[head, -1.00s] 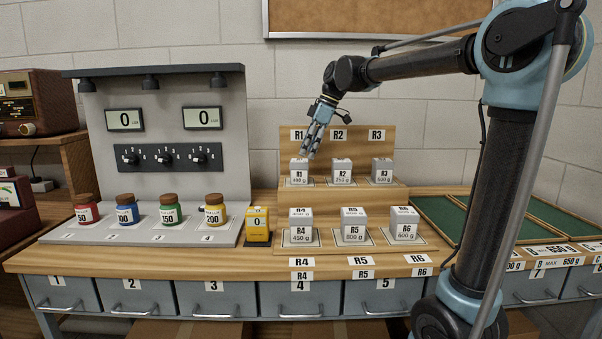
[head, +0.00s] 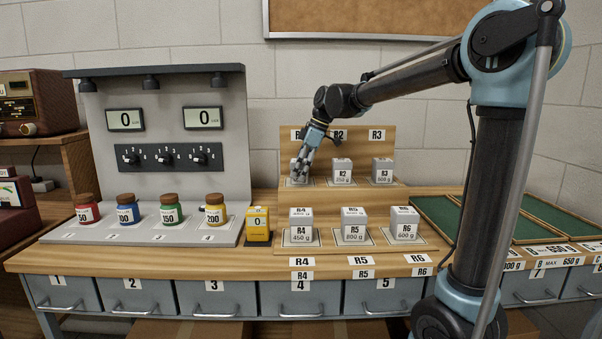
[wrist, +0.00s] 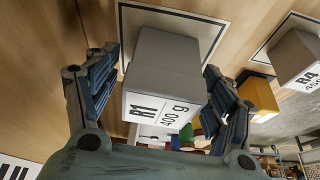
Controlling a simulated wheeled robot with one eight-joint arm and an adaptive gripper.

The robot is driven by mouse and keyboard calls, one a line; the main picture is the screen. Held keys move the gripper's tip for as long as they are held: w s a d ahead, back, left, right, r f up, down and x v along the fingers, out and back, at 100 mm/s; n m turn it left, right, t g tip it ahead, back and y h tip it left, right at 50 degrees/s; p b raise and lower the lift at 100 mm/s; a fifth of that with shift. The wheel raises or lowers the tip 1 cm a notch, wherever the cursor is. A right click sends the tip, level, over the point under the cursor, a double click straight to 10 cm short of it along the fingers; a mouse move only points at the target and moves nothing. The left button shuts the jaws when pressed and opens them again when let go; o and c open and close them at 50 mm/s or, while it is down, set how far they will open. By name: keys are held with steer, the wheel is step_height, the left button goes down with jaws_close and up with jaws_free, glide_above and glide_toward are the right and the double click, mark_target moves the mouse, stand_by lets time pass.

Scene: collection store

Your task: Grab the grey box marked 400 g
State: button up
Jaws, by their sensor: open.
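The grey box marked R1 and 400 g (wrist: 165,80) stands on the upper step of the wooden rack, at its left end. In the wrist view my gripper (wrist: 162,95) is open, with one finger on each side of the box. A gap shows between the box and the left finger; the right finger is very close to the box, and I cannot tell whether it touches.
Box R2 (head: 342,171) stands right beside R1 on the upper step, with R3 (head: 382,170) further right. R4 (head: 301,225), R5 (head: 353,225) and R6 (head: 404,223) stand on the lower step.

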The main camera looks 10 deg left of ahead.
steer(key=c, duration=1.6)
jaws_close()
steer(key=shift+r, duration=0.15)
